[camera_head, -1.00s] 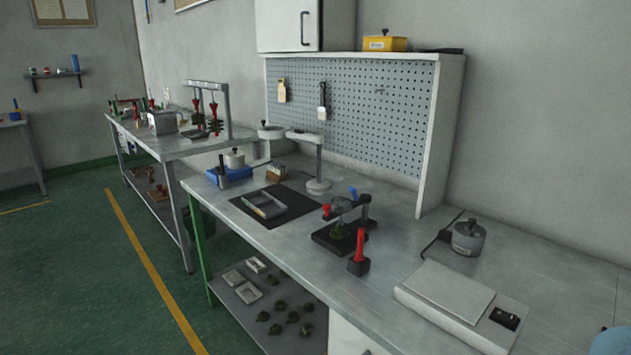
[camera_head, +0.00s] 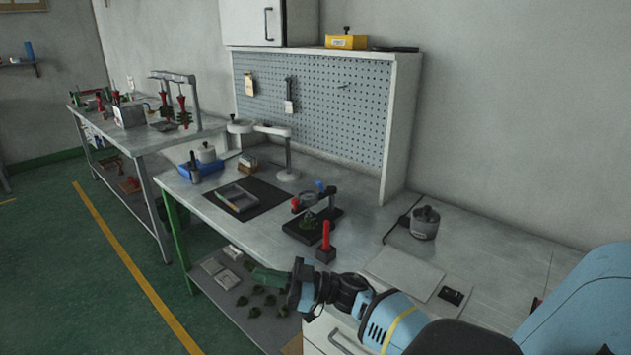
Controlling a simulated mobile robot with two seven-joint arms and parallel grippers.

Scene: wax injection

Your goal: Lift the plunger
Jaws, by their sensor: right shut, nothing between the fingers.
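I cannot tell for sure which thing is the plunger. An upright red piece (camera_head: 326,234) stands in a small dark block (camera_head: 326,256) near the front edge of the workbench. Just behind it is a small press-like device (camera_head: 330,207) with a black base, a red and a blue part, and a green piece (camera_head: 309,221) under its ring. My left gripper is out of view.
A dark mat with a grey tray (camera_head: 238,198), a white magnifier lamp (camera_head: 288,174) and a lidded pot (camera_head: 425,222) stand on the workbench. Several green pieces lie on the lower shelf (camera_head: 215,290).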

